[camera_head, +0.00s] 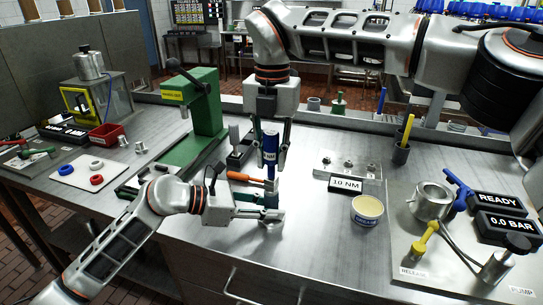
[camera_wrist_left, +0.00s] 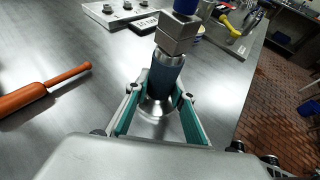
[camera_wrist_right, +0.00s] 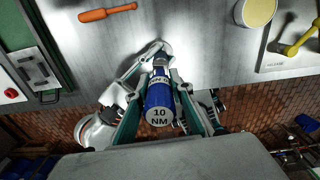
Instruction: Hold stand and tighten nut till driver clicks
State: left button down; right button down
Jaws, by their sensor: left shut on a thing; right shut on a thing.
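The blue torque driver (camera_head: 270,147) stands upright above the stand, and its end reads 10 NM in the right wrist view (camera_wrist_right: 159,100). My right gripper (camera_head: 270,165) is shut on it from above. The stand (camera_wrist_left: 158,104) is a dark post with a round metal base on the bench. My left gripper (camera_wrist_left: 160,112) is shut around the post, low down; it also shows in the head view (camera_head: 268,212). A silver block (camera_wrist_left: 177,38) sits on top of the post, with the driver's blue lower end (camera_wrist_left: 186,5) over it. The nut is hidden.
An orange-handled tool (camera_head: 247,179) lies left of the stand. Right of it are a 10 NM sign (camera_head: 345,185), a tub (camera_head: 367,211) and the pump plate (camera_head: 440,262) with its READY display (camera_head: 500,204). A green press (camera_head: 196,110) stands at left. The front bench edge is close.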

aim_at(271, 132)
jog(key=shift+n, duration=0.9)
jog(key=shift+r, duration=3)
pick_arm(q)
jog(key=c, duration=1.6)
grip_release()
jog(key=shift+c, duration=0.2)
jog(key=v, duration=1.2)
